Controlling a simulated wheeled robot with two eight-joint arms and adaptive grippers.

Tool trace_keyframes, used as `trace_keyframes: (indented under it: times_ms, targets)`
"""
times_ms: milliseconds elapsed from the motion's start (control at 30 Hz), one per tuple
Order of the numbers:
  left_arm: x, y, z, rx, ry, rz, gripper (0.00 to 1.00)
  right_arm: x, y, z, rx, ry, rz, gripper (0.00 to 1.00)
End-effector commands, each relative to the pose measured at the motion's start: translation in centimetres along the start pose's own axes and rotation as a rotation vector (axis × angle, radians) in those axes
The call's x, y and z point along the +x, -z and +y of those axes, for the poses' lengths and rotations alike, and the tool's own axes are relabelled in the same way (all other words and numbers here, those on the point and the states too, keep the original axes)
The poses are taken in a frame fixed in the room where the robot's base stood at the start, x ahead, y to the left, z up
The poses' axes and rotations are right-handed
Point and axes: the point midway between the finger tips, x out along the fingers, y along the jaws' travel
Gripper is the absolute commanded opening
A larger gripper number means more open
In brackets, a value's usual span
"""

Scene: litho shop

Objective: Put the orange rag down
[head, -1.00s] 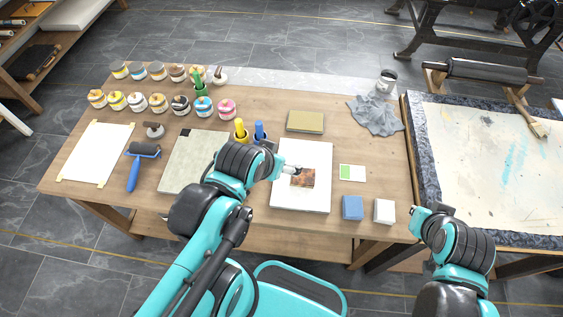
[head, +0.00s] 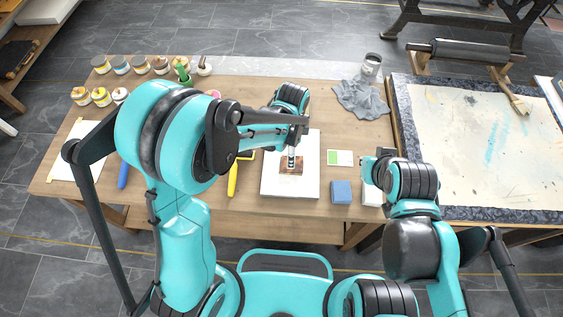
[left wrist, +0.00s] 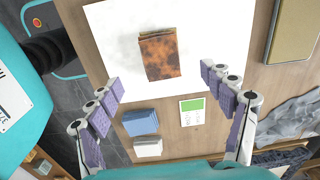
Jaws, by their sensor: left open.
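The orange rag (head: 291,168) is a small folded, rust-and-brown mottled cloth lying flat on a white board (head: 275,187) on the wooden table. In the left wrist view the rag (left wrist: 160,55) lies beyond my fingertips on the white board (left wrist: 110,38). My left gripper (left wrist: 164,88) is open, its purple-padded fingers wide apart with nothing between them. In the head view my left gripper (head: 292,150) is over the board, partly covering the rag. My right gripper (head: 374,168) is above the table's front right; its fingers are not clear.
A grey cloth (head: 362,98) lies behind. Several jars stand at the back left. A large framed bed (head: 475,150) stands at the right.

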Motion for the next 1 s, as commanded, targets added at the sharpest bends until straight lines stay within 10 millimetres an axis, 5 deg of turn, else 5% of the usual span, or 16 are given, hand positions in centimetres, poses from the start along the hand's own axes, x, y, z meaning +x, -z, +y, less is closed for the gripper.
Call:
trace_keyframes:
  times_ms: [733,1000]
  targets:
    - [8.9,1.0,-0.1,0.066,-0.024,-0.01,0.81,2.5,-1.8,0.0,0.0,0.0,0.0,0.0]
    - [9.1,1.0,0.0,0.066,-0.024,-0.01,0.78,2.4,-1.7,0.0,0.0,0.0,0.0,0.0]
